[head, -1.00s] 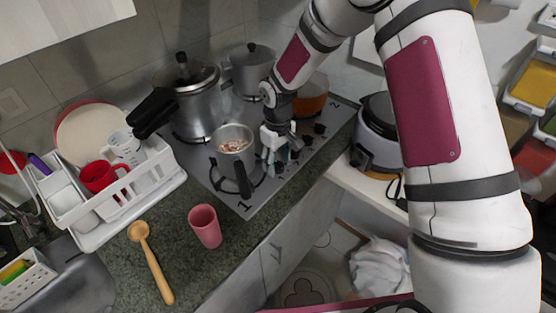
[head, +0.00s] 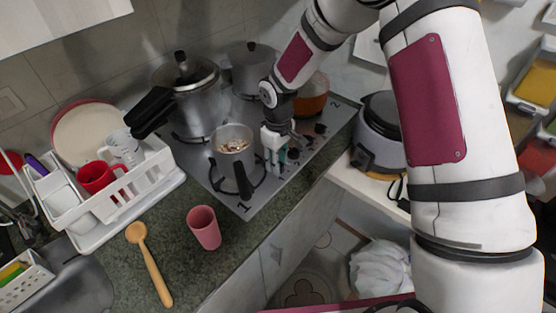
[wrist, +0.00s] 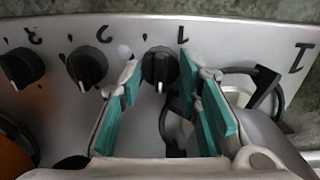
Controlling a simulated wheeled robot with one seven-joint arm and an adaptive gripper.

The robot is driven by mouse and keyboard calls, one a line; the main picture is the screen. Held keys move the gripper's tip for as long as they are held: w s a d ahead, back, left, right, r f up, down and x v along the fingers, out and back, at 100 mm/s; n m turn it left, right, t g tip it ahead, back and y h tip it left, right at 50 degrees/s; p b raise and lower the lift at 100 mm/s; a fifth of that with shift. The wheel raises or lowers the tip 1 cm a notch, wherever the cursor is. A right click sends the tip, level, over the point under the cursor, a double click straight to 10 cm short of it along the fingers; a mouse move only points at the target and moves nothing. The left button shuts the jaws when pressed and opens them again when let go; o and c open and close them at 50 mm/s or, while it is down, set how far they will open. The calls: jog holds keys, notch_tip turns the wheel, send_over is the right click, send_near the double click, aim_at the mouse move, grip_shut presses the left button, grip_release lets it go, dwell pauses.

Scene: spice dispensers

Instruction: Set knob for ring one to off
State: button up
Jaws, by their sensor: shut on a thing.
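The knob for ring one (wrist: 160,68) is a black dial under the printed 1 on the metal stove panel, seen upside down in the wrist view. Its ridge runs roughly up and down in that view. My gripper (wrist: 160,75) has its teal-padded fingers on both sides of this knob and is shut on it. In the head view my gripper (head: 274,158) points down at the stove (head: 243,206) beside the small pot, and hides the knob. Two more black knobs, for two (wrist: 87,67) and three (wrist: 22,67), sit to the left in the wrist view.
A small pot (head: 232,140) with food in it stands close left of my gripper, its handle pointing forward. A pressure cooker (head: 196,100), another pot (head: 250,68) and an orange pot (head: 312,98) stand behind. A pink cup (head: 204,229) is on the counter.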

jog(key=o, duration=1.2)
jog(key=shift+c, duration=0.2)
notch_tip(320, 180, up, 12)
